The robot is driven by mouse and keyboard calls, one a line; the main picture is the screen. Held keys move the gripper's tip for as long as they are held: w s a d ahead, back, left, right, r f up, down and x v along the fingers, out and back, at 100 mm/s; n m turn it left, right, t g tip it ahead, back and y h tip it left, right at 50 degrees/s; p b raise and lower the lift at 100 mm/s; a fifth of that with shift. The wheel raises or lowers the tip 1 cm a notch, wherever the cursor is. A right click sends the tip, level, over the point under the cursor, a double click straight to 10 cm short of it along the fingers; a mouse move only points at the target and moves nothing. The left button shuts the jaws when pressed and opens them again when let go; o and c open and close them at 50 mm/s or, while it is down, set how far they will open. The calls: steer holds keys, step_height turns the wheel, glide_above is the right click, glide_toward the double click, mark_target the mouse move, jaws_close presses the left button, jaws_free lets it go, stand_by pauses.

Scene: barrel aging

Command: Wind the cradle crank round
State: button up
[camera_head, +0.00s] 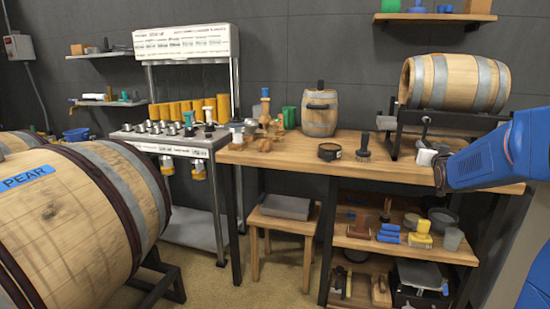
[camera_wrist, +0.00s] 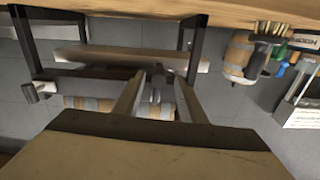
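The cradle (camera_head: 440,118) is a dark metal frame at the right end of the bench, with a banded wooden barrel (camera_head: 455,82) lying on it. A small crank with a grey hub (camera_head: 425,120) sits at its front, and a pale block-like part (camera_head: 427,156) shows below it, close to my gripper (camera_head: 440,168). In the wrist view, which is upside down, my gripper (camera_wrist: 158,78) has its two fingers apart. A dark crank part (camera_wrist: 156,90) shows between them, with gaps at both sides. Whether it touches a finger is hard to tell.
The wooden bench (camera_head: 290,155) carries a small upright barrel (camera_head: 320,113), a round dark tin (camera_head: 329,152) and a brush (camera_head: 364,148) left of the cradle. Shelves below hold several tools.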

steer(key=v, duration=0.3)
steer(key=shift+s+a, duration=0.1)
steer(key=shift+s, duration=0.2)
stand_by(0.3)
steer(key=s+a+f+n+g+y, duration=0.1)
steer(key=s+a+f+g+y, duration=0.15)
steer(key=s+a+f, duration=0.55)
steer(key=s+a+f+n+g+y, duration=0.1)
steer(key=s+a+g, duration=0.3)
steer(key=s+a, duration=0.55)
steer(key=s+a+f+g, duration=0.2)
steer(key=s+f, duration=0.1)
steer(key=s, duration=0.6)
steer(key=s+a+f+n+g+y, duration=0.1)
steer(key=s+f, duration=0.3)
steer(key=s, duration=0.5)
steer(key=s+a+f+n+g, duration=0.1)
steer(key=s+a+f+g, duration=0.1)
steer(key=s, duration=0.7)
steer(key=shift+a+f+g, duration=0.4)
steer(key=shift+f+g, duration=0.15)
steer(key=shift+f, duration=0.35)
